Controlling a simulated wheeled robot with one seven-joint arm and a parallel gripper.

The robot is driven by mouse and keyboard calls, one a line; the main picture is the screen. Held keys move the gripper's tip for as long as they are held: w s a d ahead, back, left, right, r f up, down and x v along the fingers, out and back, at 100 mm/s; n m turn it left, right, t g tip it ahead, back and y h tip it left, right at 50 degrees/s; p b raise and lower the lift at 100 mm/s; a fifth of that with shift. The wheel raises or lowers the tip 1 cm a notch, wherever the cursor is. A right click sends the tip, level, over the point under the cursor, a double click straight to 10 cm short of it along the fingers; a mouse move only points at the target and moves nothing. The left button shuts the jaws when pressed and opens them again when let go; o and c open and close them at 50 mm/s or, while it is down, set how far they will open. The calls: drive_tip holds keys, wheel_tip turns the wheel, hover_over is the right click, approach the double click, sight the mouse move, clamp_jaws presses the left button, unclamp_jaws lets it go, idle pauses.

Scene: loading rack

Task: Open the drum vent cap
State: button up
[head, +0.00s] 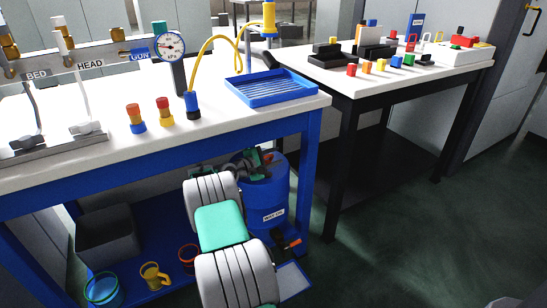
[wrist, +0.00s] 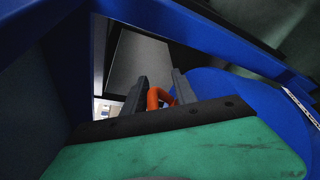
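The blue drum (head: 265,205) stands under the front bench, with a white label on its side. Its top shows as a blue surface (wrist: 235,105) at the right of the wrist view. My gripper (head: 262,160) is at the drum's top in the head view, and the arm hides part of the drum. In the wrist view my gripper's (wrist: 158,84) two dark fingers stand apart. A bent orange piece (wrist: 154,97) shows between them; I cannot tell whether it is the vent cap or whether the fingers touch it. The cap is not clear in the head view.
The blue bench frame (head: 305,145) is close above and beside my arm. An orange-and-black tap (head: 290,244) is low on the drum. A dark box (head: 108,232), a yellow mug (head: 153,276) and a blue bucket (head: 103,291) sit on the lower shelf. Floor at right is clear.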

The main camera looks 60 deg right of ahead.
drive_tip(key=shift+s, duration=0.1)
drive_tip(key=p+v, duration=0.2)
drive_tip(key=v, duration=0.4)
drive_tip(key=shift+a+r, duration=0.2)
drive_tip(key=shift+a, duration=0.65)
